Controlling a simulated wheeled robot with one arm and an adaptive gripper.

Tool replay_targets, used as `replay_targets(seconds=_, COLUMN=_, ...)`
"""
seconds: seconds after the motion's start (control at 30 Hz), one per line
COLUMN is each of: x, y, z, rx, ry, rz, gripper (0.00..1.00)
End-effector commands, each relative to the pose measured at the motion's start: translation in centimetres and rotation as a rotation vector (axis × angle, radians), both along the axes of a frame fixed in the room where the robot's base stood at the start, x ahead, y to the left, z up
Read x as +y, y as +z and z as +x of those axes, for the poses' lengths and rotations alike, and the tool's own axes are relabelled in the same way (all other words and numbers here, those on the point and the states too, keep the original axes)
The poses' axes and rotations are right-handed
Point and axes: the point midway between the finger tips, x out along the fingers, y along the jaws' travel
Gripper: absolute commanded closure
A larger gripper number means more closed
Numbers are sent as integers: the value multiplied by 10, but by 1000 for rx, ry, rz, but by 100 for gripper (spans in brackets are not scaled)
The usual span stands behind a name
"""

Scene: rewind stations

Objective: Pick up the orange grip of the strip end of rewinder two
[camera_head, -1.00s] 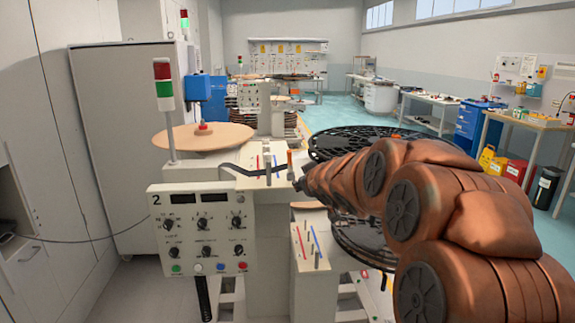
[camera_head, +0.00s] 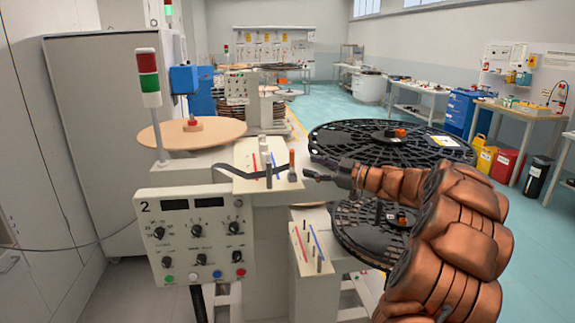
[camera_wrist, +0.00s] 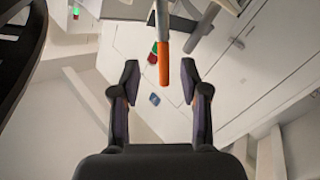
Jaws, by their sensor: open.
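The orange grip (camera_head: 292,159) stands upright at the right end of the dark strip (camera_head: 245,169), on the white top plate of rewinder two (camera_head: 200,240). In the wrist view the orange grip (camera_wrist: 163,70) appears between the two fingertips, near the upper middle. My gripper (camera_head: 312,170) is open and empty, just right of the grip in the head view. Its spread fingers also show in the wrist view (camera_wrist: 160,85). A gap shows between grip and fingers on both sides there. How far the grip lies beyond the fingertips is hard to tell.
A large black reel (camera_head: 350,137) lies right of the rewinder, with another black reel (camera_head: 350,228) below. A wooden disc (camera_head: 170,135) and a red, green and white signal lamp (camera_head: 149,75) stand left. Short pegs (camera_head: 316,252) rise from a lower plate.

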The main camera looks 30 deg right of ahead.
Motion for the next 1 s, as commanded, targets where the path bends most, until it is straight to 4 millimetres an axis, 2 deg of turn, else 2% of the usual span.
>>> replay_targets(seconds=0.37, x=14, y=1, z=23, rx=-1, ry=0, rz=0, gripper=55)
replay_targets(seconds=0.8, x=38, y=-2, z=60, rx=-1, ry=4, rz=-1, gripper=55)
replay_targets(seconds=1.0, x=39, y=-3, z=65, rx=0, ry=0, rz=-1, gripper=55)
